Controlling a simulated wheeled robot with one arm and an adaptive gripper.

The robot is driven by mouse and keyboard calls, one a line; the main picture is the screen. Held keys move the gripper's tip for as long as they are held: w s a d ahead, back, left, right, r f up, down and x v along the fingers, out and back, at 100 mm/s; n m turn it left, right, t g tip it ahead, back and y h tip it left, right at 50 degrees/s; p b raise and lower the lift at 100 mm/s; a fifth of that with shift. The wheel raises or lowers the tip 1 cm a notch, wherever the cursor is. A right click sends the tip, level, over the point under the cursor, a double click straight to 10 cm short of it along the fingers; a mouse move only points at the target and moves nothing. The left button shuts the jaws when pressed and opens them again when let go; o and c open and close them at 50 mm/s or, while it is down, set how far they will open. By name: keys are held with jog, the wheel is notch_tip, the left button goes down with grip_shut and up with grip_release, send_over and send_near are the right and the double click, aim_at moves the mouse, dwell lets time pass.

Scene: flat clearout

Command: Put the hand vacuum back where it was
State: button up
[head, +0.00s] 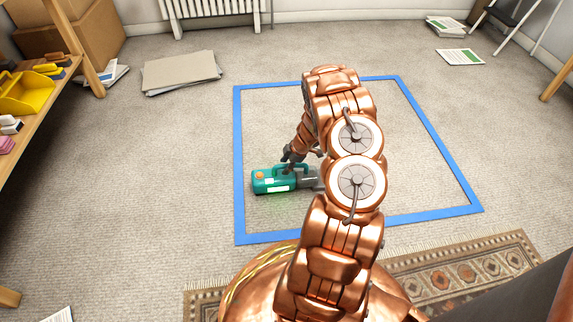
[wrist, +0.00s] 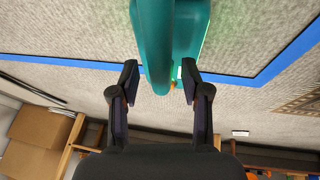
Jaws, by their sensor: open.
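The hand vacuum (head: 273,180) is teal with a grey front end and an orange button. It lies on the carpet inside the blue taped square (head: 239,130), near its left side. My arm covers part of its right end in the head view. My gripper (head: 290,157) is at the vacuum's handle. In the wrist view, my open gripper (wrist: 160,77) has its two fingers on either side of the teal handle (wrist: 155,45), with gaps showing. The vacuum rests on the floor.
A wooden shelf (head: 50,90) with a yellow bin (head: 27,92) stands at the left. Flat cardboard (head: 181,72) lies behind the square. A patterned rug (head: 460,268) lies in front. Papers (head: 460,57) lie at the back right. Most of the square's floor is clear.

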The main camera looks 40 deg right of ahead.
jog(key=p+v, duration=0.5)
jog(key=v, duration=0.7)
jog(key=w+d+r+m+t+h, duration=0.1)
jog(key=w+d+r+m+h, duration=0.2)
jog(key=r, duration=0.6)
jog(key=w+d+r+m+h, duration=0.1)
jog(key=w+d+r+h, duration=0.3)
jog(key=r, duration=0.5)
jog(key=s+a+r+m+g+h, duration=0.1)
jog(key=s+a+r+m+h, duration=0.15)
jog(key=r, duration=0.35)
jog(key=s+a+r+m+g+h, duration=0.1)
jog(key=a+r+m, duration=0.15)
jog(key=r, duration=0.45)
jog(key=s+a+g+y, duration=0.2)
jog(key=s+a, duration=0.8)
jog(key=a, duration=0.3)
jog(key=s+a+r+m+g+y, duration=0.1)
jog(key=s+a+g+y, duration=0.1)
jog(key=s+a, duration=0.8)
jog(key=s+a+g+y, duration=0.2)
jog(key=s+a+y, duration=0.2)
jog(key=s+a, duration=0.6)
jog(key=a, duration=0.7)
jog(key=shift+s+a+r+m+g, duration=0.15)
jog(key=shift+s+r+m+g, duration=0.15)
jog(key=shift+s, duration=0.05)
